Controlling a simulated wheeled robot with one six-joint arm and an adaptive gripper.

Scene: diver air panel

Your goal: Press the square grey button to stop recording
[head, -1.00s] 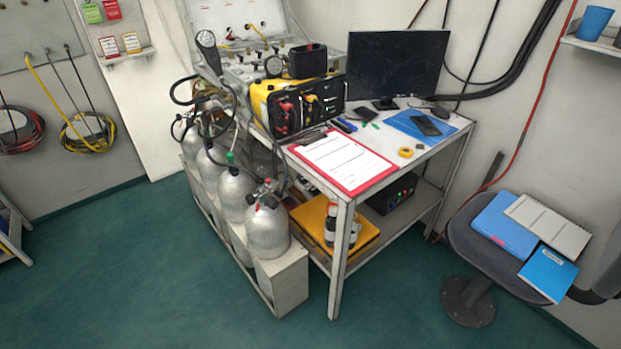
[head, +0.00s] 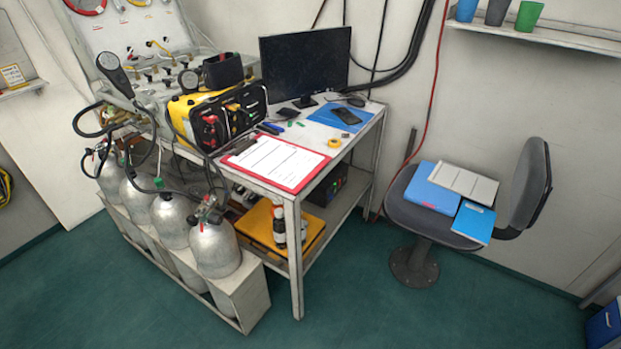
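I cannot make out a square grey button anywhere in the head view; any such button is too small or hidden. A yellow and black case (head: 221,112) with red, yellow and green parts on its front stands on the table. A dark box (head: 327,187) sits on the shelf under the table, its front mostly hidden. A silver panel (head: 135,30) with hoses and fittings stands behind at the upper left. My gripper is not in view.
The white table (head: 350,140) carries a red clipboard (head: 275,162), a monitor (head: 305,64) and a blue folder (head: 336,117). Silver cylinders (head: 214,247) stand in a rack along its left side. A chair (head: 430,210) stands right of it. The green floor (head: 370,310) in front is clear.

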